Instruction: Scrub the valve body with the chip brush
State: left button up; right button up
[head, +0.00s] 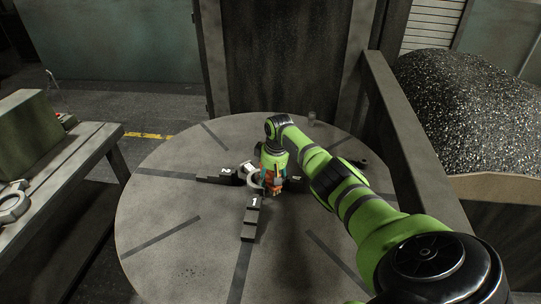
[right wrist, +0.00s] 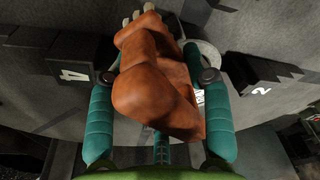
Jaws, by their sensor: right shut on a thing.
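My right gripper (head: 272,180) reaches down over the middle of the round table. In the right wrist view its teal fingers (right wrist: 158,85) are shut on a red-brown thing, which I take to be the chip brush (right wrist: 155,85). Pale tufts show at its far end, at the top of that view. The light grey valve body (head: 250,172) sits among the black jaws, partly hidden by my gripper. Its pale rounded edge shows behind the brush in the right wrist view (right wrist: 208,62). I cannot tell whether the brush touches it. My left gripper is not in view.
Black jaws with white numbers stand around the valve body, with jaw 1 (head: 251,217) in front. The round grey table (head: 165,225) is mostly clear. A bench (head: 60,170) stands at the left. A bin of metal chips (head: 465,115) stands beyond a rail at the right.

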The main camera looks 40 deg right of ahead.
notch_tip(320, 180, up, 2)
jog(key=shift+w+r+p, duration=0.1)
jog(key=shift+p, duration=0.65)
jog(key=shift+r, duration=2.4)
